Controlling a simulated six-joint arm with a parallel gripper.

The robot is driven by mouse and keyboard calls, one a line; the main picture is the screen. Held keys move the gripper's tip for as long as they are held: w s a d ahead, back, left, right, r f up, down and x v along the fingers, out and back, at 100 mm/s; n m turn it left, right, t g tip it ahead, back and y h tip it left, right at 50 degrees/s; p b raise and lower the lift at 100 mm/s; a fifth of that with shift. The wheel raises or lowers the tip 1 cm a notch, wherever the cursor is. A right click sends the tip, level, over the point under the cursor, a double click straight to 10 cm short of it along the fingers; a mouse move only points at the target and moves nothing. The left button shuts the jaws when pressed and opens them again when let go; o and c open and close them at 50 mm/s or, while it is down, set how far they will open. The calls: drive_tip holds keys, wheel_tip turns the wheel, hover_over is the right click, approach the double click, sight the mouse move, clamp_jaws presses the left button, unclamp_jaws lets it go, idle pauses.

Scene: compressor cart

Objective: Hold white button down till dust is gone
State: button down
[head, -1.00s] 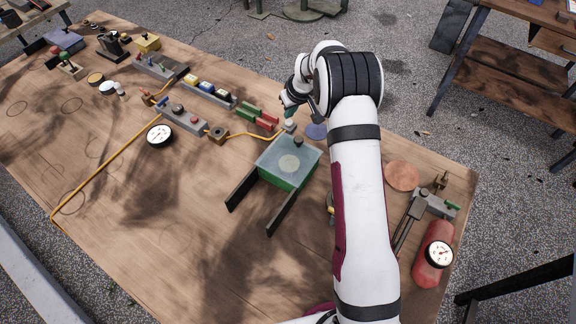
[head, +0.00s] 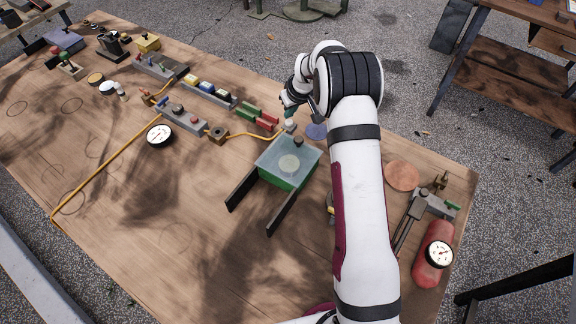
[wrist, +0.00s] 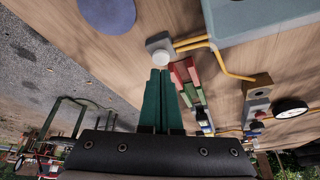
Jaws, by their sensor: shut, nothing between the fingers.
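The white button (wrist: 161,57) is a round cap on a small grey box (wrist: 158,43). It also shows in the head view (head: 289,124), just below my gripper. My gripper (wrist: 160,71) has green fingers, shut together with nothing between them. Their tips end right at the button's near edge in the wrist view; I cannot tell whether they touch or press it. In the head view my gripper (head: 289,115) points down over the button. A green-sided box with a clear lid (head: 269,161) stands nearby, with a pale round patch (head: 289,164) visible, possibly dust.
Red and green blocks (head: 258,117) stand left of my gripper. A blue disc (head: 316,131) lies to its right. A red tank with a gauge (head: 434,258) is at front right.

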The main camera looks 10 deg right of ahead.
drive_tip(key=shift+f, duration=0.1)
idle(0.3)
drive_tip(key=shift+f, duration=0.4)
drive_tip(key=shift+f, duration=0.2)
drive_tip(key=shift+f, duration=0.3)
idle(1.4)
drive_tip(key=shift+r, duration=0.1)
idle(3.0)
drive_tip(key=shift+r, duration=3.45)
